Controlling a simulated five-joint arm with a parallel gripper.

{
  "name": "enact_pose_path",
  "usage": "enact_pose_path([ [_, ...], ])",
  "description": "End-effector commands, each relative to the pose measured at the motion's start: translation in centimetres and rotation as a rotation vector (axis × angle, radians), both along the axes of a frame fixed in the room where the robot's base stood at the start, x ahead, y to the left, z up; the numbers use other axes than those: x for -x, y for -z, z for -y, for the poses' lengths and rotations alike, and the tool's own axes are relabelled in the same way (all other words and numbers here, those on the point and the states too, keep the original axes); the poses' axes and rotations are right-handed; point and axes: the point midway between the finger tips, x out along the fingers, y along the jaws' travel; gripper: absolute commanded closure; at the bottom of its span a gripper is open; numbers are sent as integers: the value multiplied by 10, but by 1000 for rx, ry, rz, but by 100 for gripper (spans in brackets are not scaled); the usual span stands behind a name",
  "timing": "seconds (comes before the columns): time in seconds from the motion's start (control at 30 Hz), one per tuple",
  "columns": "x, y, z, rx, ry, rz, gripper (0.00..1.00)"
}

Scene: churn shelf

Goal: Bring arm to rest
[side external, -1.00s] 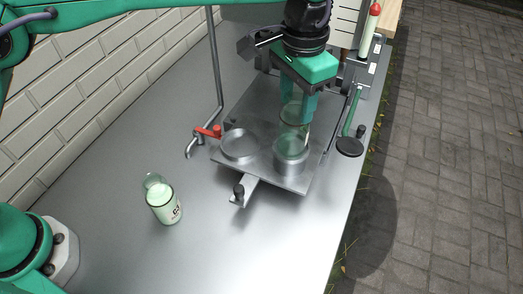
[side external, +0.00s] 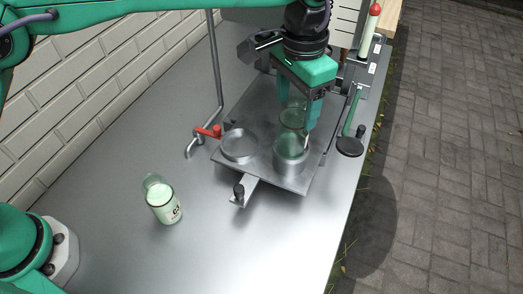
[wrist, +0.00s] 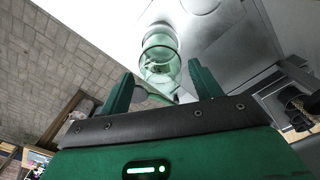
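My gripper (side external: 297,112) is open above the right-hand metal cup of the plate in the side view. An empty-looking clear green glass bottle (side external: 291,146) stands upright in that cup (side external: 290,170). The fingers are spread to either side of its upper part. In the wrist view, my gripper (wrist: 161,72) shows two separated green fingers, with the glass bottle (wrist: 159,52) beyond and between their tips. Whether a finger touches the glass is unclear.
The left cup (side external: 239,148) on the metal plate (side external: 262,173) is empty. A red-handled tap (side external: 208,132) stands left of it. A bottle with pale green contents (side external: 164,203) stands on the bench at front left. A black disc (side external: 349,147) juts out right.

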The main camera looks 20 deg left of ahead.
Motion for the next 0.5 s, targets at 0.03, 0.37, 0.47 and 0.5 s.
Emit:
enact_pose_path([
  [0.03, 0, 0, 0, 0, 0, 0, 30],
  [0.37, 0, 1, 0, -1, 0, -1, 40],
  [0.47, 0, 1, 0, -1, 0, -1, 40],
  [0.5, 0, 0, 0, -1, 0, -1, 40],
])
